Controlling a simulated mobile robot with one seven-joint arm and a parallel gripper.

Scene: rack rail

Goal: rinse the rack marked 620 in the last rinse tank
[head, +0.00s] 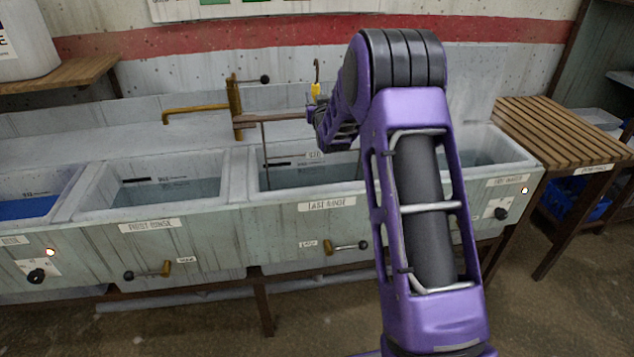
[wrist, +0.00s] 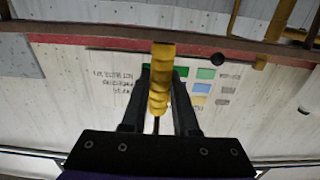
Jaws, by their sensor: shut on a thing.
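My gripper (wrist: 158,95) is shut on a yellow ribbed grip (wrist: 160,80), which stands upright between the two dark fingers in the wrist view. The grip also shows in the head view (head: 315,90), with a thin hook above it. A brown bar (head: 270,118) reaches left from my gripper above the last rinse tank (head: 327,205). A thin rod (head: 265,150) runs down from the bar into that tank. A small pale tag (head: 314,155) shows over the tank; its number is too small to read surely. My arm hides the tank's right part and most of the rack.
The first rinse tank (head: 148,225) stands left of it, and a tank with blue liquid (head: 25,208) is further left. A brass tap (head: 200,110) rises behind. A slatted wooden stand (head: 560,128) is at the right. A brown rail (wrist: 100,32) crosses the wrist view.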

